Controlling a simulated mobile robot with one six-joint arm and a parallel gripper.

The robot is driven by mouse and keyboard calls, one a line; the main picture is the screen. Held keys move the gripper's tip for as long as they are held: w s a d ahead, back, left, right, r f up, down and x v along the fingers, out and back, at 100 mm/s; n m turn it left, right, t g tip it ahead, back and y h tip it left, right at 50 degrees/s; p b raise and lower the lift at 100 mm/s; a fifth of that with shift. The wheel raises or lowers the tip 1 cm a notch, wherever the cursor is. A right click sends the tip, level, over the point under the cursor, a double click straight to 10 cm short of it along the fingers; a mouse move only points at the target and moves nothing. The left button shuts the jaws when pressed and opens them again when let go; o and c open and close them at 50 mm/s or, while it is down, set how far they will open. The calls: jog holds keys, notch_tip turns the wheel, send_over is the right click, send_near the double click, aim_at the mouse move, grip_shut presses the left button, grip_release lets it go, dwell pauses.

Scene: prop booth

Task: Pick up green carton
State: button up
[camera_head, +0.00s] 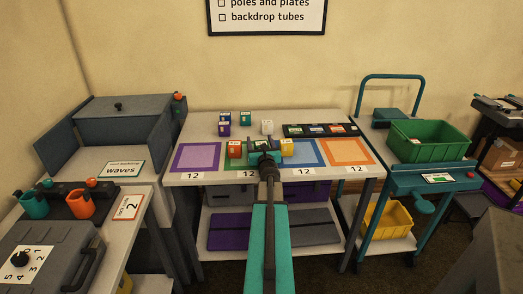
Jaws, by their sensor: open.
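My gripper (265,155) is open and reaches over the middle of the white table (190,136). An orange carton (234,149) stands left of it and a yellow carton (287,147) right of it. Green-teal patches show around the jaws. I cannot tell whether they are the green carton or parts of my gripper, so I cannot place the green carton surely. No contact can be made out.
Purple (196,157), blue and orange (347,151) squares mark the table. A dark tray (320,130) lies at back right. A cart with a green bin (428,142) stands right.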

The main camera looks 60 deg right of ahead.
jog(key=shift+c, duration=0.4)
jog(key=c, duration=1.1)
jog(key=shift+r, duration=0.1)
jog(key=shift+r, duration=0.7)
jog(key=shift+s+a+r, duration=0.1)
jog(key=shift+s+r, duration=0.15)
jog(key=shift+r, duration=0.3)
jog(key=shift+s+a+r, duration=0.1)
jog(key=shift+s+r, duration=0.1)
jog(key=shift+r, duration=0.3)
jog(key=s+a, duration=0.1)
jog(key=s, duration=0.3)
jog(key=s+a, duration=0.2)
jog(key=s, duration=0.2)
jog(key=s+a+r, duration=0.1)
jog(key=s, duration=0.3)
jog(key=shift+a, duration=0.2)
jog(key=shift+d+r+p, duration=0.1)
jog(key=shift+r+p, duration=0.1)
jog(key=shift+p, duration=1)
jog(key=shift+s+p, duration=0.4)
jog(key=shift+p, duration=0.8)
